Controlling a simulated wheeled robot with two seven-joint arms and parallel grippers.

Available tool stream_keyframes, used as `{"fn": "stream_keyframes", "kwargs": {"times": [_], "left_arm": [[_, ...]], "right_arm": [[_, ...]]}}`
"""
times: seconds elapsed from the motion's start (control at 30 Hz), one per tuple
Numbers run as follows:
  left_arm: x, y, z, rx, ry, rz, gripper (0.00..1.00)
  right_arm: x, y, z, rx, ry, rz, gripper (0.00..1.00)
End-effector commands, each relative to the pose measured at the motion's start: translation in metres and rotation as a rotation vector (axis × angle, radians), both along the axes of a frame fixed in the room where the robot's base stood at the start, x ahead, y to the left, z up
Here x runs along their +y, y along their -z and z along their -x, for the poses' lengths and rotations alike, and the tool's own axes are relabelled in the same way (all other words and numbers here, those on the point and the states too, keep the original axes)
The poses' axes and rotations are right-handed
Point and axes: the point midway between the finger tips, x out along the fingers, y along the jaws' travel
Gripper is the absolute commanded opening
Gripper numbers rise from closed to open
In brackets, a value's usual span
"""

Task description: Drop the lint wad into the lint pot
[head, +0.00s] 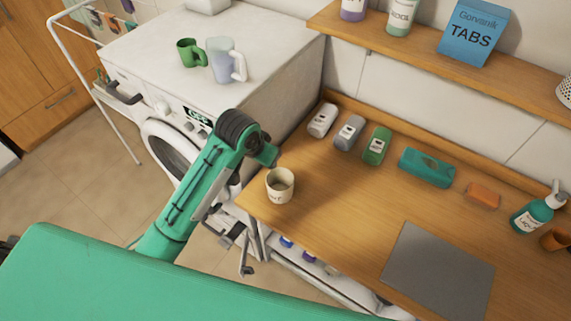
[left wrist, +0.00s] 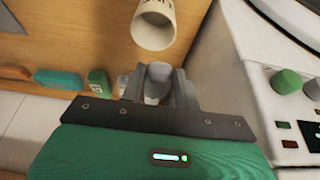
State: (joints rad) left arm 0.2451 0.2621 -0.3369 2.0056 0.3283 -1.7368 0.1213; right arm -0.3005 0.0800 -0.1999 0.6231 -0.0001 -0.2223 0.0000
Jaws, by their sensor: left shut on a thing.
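The lint pot (head: 280,186) is a cream cup with dark lettering, standing upright near the left end of the wooden counter. It also shows in the left wrist view (left wrist: 153,28), just beyond my fingers. My left gripper (left wrist: 158,88) is shut on the lint wad (left wrist: 158,72), a small grey lump between the two grey fingers. In the head view, the end of my left arm is just behind and left of the pot, apart from it. The wad cannot be made out in the head view. My right gripper is out of view.
The counter (head: 340,210) holds white, grey and green bottles (head: 376,146), a teal pack (head: 427,167), an orange block (head: 483,195), a pump bottle (head: 532,214) and a grey mat (head: 437,270). A washing machine (head: 270,90) stands left, carrying mugs. The counter right of the pot is clear.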

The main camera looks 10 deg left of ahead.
Motion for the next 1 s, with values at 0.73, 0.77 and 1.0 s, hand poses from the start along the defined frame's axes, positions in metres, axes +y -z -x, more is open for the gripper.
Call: {"fn": "stream_keyframes", "kwargs": {"times": [0.73, 0.77, 1.0], "left_arm": [[0.000, 0.057, 0.000, 0.000, 0.001, 0.000, 0.10], [0.000, 0.058, 0.000, 0.000, 0.001, 0.000, 0.10], [0.000, 0.059, 0.000, 0.000, 0.001, 0.000, 0.10]], "right_arm": [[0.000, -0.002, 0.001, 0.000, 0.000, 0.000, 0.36], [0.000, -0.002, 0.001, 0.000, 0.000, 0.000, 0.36], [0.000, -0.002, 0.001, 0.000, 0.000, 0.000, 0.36]]}}
